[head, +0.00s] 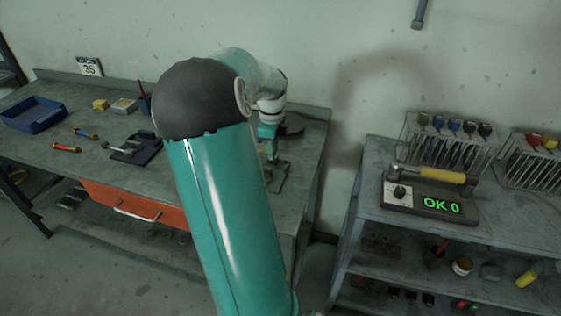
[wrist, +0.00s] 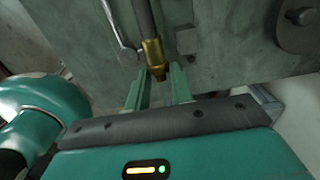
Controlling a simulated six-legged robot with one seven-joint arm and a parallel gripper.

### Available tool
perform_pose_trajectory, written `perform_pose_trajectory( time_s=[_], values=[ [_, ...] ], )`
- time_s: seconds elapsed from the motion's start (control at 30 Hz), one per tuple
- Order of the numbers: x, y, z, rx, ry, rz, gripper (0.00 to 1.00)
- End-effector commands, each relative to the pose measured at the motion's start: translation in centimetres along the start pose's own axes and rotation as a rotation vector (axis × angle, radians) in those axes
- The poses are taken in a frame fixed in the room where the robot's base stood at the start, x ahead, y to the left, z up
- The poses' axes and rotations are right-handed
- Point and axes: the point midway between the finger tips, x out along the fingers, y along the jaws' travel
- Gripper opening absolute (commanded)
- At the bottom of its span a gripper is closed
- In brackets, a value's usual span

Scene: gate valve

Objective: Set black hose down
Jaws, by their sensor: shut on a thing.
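The black hose (wrist: 143,16) shows in the wrist view as a dark tube with a brass end fitting (wrist: 152,55). It comes in from the top of the picture. My gripper (wrist: 158,72) has its two green fingers either side of the fitting's lower end and is shut on the hose; the exact contact is hard to see. In the head view my gripper (head: 271,152) is over the right end of the workbench (head: 225,235), partly behind my arm. I cannot make out the hose there.
A blue tray (head: 35,113), yellow block (head: 100,105) and black holder (head: 135,149) stand on the bench's left part. An orange drawer (head: 122,203) is below. A shelf unit (head: 365,208) at right bears a tester (head: 430,198) reading "OK 0" and racks of tools.

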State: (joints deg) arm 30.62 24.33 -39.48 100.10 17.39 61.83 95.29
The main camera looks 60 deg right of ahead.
Motion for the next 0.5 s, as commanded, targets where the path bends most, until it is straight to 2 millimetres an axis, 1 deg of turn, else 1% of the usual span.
perform_pose_trajectory(
  time_s=[0.03,0.1,0.27,0.37,0.5],
  values=[
    [0.8,-0.4,-0.6,0.003,0.002,0.001,0.00],
    [1.6,-0.8,-1.1,0.002,0.001,0.000,0.00],
    [2.5,-1.3,-1.6,0.000,0.000,-0.001,0.00],
    [3.5,-1.8,-2.3,0.000,0.001,0.000,0.00],
    [5.7,-1.7,-2.1,-0.001,0.000,0.001,0.00]
  ],
)
